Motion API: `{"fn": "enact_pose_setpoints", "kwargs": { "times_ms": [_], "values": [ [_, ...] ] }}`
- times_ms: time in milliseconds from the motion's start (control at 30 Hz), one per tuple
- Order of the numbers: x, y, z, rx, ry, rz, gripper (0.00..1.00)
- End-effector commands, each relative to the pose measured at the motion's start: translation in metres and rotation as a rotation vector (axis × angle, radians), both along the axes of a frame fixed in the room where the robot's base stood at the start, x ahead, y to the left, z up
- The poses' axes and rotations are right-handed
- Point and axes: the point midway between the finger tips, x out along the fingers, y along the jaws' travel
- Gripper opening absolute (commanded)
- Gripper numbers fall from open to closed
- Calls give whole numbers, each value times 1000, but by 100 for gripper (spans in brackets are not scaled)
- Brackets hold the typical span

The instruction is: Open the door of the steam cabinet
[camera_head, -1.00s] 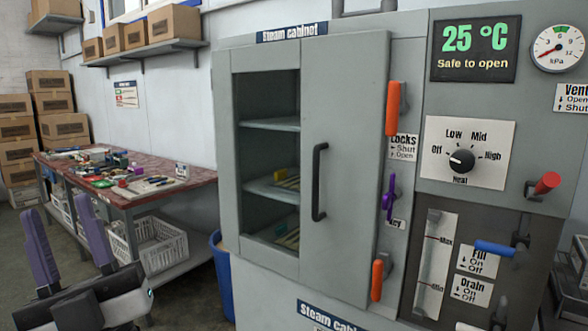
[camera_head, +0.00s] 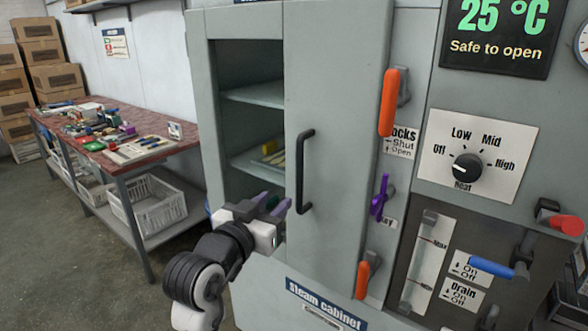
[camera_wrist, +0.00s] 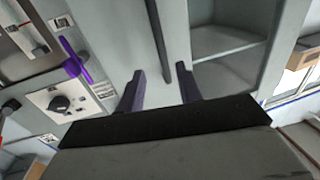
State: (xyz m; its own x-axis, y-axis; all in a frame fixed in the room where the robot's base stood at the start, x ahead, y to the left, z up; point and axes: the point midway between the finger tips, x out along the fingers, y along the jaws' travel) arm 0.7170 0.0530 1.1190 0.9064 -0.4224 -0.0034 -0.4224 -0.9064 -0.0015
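My gripper (camera_head: 270,203) is open and empty, just left of the handle's lower end. In the wrist view the handle lies in line with the gap between my purple fingers (camera_wrist: 158,86); I cannot tell the depth between them. The upper orange lock lever (camera_head: 388,103) and the lower one (camera_head: 363,278) stand near vertical. A purple key (camera_head: 380,196) sits between them.
The display (camera_head: 497,35) reads 25 °C, "Safe to open". A heat knob (camera_head: 467,167), red lever (camera_head: 566,222) and blue lever (camera_head: 492,267) are at right. A workbench (camera_head: 165,146) with tools and a white crate (camera_head: 150,205) stands left. The floor before the bench is clear.

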Motion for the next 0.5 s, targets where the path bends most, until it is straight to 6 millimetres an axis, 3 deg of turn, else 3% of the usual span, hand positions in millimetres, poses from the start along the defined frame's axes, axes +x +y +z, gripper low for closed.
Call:
{"fn": "enact_pose_setpoints", "kwargs": {
  "times_ms": [500],
  "values": [
    [92, -42, 3, -1, 0, 2, 35]
  ]
}}
